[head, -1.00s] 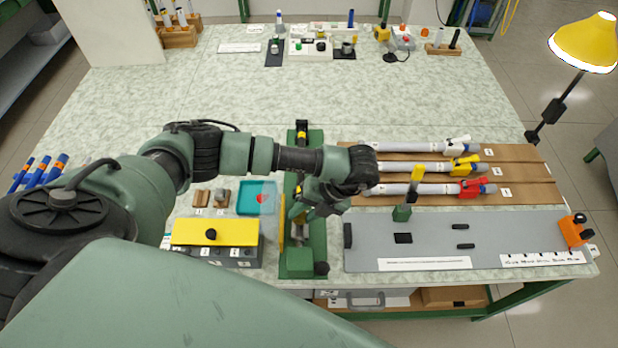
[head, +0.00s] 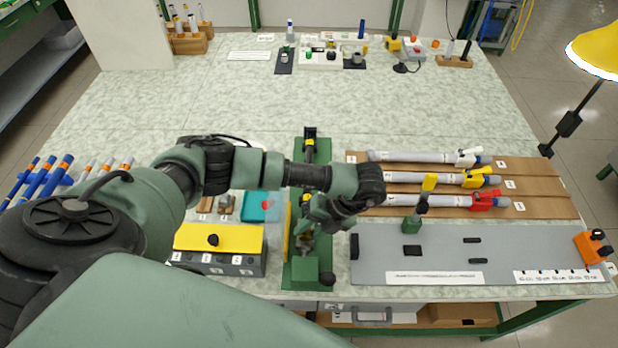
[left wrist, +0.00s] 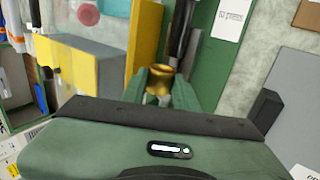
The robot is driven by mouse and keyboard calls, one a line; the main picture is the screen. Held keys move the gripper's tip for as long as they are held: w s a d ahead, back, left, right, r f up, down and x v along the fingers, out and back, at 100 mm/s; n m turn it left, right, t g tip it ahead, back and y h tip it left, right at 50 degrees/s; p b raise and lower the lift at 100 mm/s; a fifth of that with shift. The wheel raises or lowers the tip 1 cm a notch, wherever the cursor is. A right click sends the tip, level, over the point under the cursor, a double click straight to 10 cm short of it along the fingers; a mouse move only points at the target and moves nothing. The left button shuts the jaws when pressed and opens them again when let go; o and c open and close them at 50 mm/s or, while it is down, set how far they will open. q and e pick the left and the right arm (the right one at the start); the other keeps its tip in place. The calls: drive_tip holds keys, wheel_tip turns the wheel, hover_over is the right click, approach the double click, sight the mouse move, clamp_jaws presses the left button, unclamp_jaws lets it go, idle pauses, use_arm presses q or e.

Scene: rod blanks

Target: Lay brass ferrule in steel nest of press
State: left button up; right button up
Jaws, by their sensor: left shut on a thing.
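The brass ferrule (left wrist: 160,78) is a small flared gold ring. In the left wrist view it sits between the fingertips of my left gripper (left wrist: 160,88), which is shut on it. In the head view my left gripper (head: 305,238) is over the near half of the green press (head: 306,273), and the ferrule is too small to make out. A grey steel part (left wrist: 184,45) of the press shows just beyond the ferrule in the wrist view. The nest is largely hidden by my gripper, and I cannot tell whether the ferrule touches it. My right gripper is not in view.
A yellow-topped box (head: 218,238) stands left of the press, with a teal tray (head: 258,207) behind it. A grey board (head: 450,255) lies to the right. Brown racks (head: 530,185) with white tubes lie behind it. The table middle behind is clear.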

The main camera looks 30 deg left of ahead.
use_arm(q)
drive_tip(key=shift+f+b, duration=0.4)
drive_tip(key=shift+f, duration=0.5)
drive_tip(key=shift+f, duration=0.2)
